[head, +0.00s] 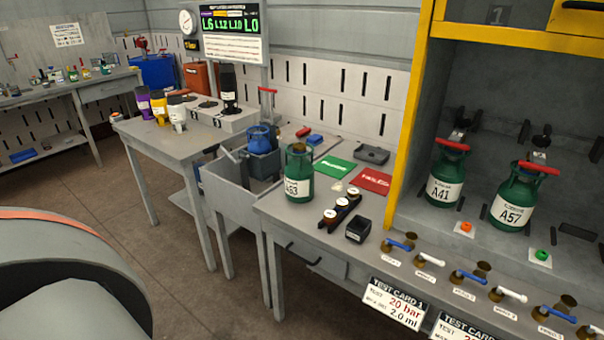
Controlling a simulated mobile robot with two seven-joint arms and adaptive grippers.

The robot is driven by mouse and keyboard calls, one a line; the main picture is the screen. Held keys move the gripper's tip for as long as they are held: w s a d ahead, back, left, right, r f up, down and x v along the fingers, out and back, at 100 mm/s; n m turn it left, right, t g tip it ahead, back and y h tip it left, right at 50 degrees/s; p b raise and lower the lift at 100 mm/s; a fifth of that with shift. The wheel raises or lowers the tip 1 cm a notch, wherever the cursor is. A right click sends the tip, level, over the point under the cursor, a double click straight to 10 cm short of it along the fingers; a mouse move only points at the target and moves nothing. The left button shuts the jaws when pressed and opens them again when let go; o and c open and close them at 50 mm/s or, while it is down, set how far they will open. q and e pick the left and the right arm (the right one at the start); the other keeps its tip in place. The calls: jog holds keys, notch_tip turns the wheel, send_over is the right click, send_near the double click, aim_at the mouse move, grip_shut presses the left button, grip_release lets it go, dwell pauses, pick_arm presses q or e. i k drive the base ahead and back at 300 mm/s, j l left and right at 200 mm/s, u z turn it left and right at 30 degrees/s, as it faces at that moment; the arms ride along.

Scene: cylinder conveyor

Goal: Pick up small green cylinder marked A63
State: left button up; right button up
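The small green cylinder marked A63 (299,165) stands upright on the near end of the grey workbench (270,205), left of the yellow-framed cabinet. Its white label faces me, and nothing is touching it. Neither of my grippers is in view. Two more green cylinders, marked A41 (443,191) and A57 (513,212), stand inside the cabinet with red handles on top.
Right of A63 lie a dark rack with white round gauges (340,209) and a small black box (358,229). Valves line the front edge.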

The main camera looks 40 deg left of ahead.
aim_at(299, 171)
jog(key=j+z, duration=0.2)
jog(key=j, duration=0.35)
jog(key=j+z, duration=0.15)
jog(key=j, duration=0.35)
jog(key=k+j+z, duration=0.2)
jog(key=j, duration=0.3)
jog(key=j+z, duration=0.2)
jog(key=j, duration=0.3)
jog(key=k, duration=0.05)
